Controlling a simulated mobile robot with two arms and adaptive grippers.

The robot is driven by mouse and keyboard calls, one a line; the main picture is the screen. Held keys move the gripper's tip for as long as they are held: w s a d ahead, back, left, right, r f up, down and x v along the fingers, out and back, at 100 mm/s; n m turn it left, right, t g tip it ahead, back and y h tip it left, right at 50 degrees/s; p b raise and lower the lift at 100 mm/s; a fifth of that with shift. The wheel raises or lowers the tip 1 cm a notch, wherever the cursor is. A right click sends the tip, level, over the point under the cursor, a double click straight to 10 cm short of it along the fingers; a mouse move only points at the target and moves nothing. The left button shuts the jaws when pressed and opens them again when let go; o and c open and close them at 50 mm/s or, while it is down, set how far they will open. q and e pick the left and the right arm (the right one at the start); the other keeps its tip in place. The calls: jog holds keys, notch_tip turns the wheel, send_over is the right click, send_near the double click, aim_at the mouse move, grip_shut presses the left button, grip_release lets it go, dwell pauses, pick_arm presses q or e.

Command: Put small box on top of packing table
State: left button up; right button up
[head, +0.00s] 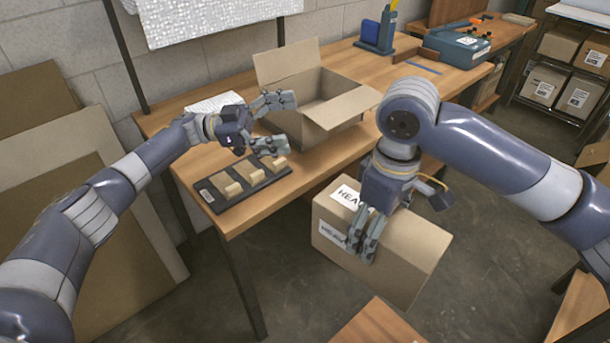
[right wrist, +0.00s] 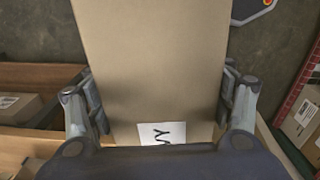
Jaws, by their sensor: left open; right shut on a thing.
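A closed tan cardboard box (head: 405,262), the small box, has white labels, one starting "HEA". My right gripper (head: 362,243) is shut on it from above. In the right wrist view the box (right wrist: 150,65) fills the space between the two fingers. The box is beside the right edge of the wooden packing table (head: 330,165), apart from its top, with floor showing around it. Whether anything supports it from below I cannot tell. My left gripper (head: 281,121) is open and empty above the table, close to the open carton's left side.
On the packing table stand an open carton (head: 345,108), a dark tray (head: 240,187) with several small blocks, and a blue holder (head: 376,35). A wooden surface (head: 378,325) shows at the bottom. Shelves with boxes (head: 545,85) stand at right. The front table strip is narrow.

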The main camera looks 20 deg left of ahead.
aim_at(355, 207)
pick_arm(q)
jog(key=s+d+f+m+g+y, duration=0.1)
jog(key=s+d+f+g, duration=0.1)
jog(key=s+d+g, duration=0.2)
jog(key=s+d+f+m+g+y, duration=0.1)
jog(key=s+d+m+g, duration=0.1)
jog(key=s+d, duration=0.4)
jog(key=s+d+f+m+g+y, duration=0.1)
jog(key=s+d+f+g, duration=0.1)
jog(key=s+d+g, duration=0.3)
jog(key=shift+s+d+f+m+g+y, duration=0.1)
jog(key=shift+d+f+m+g+y, duration=0.1)
jog(key=shift+d, duration=0.3)
jog(key=shift+s+d+f+m+g+y, duration=0.1)
jog(key=shift+d+f+m+y, duration=0.1)
jog(key=shift+d, duration=0.25)
pick_arm(e)
jog(key=shift+r, duration=0.15)
pick_arm(q)
jog(key=shift+w+r, duration=0.1)
jog(key=c, duration=2.1)
jog(key=shift+r, duration=0.25)
jog(key=shift+c, duration=0.2)
pick_arm(e)
jog(key=o, duration=2)
jog(key=shift+a, duration=0.1)
jog(key=shift+c, duration=0.2)
jog(key=shift+o, duration=1)
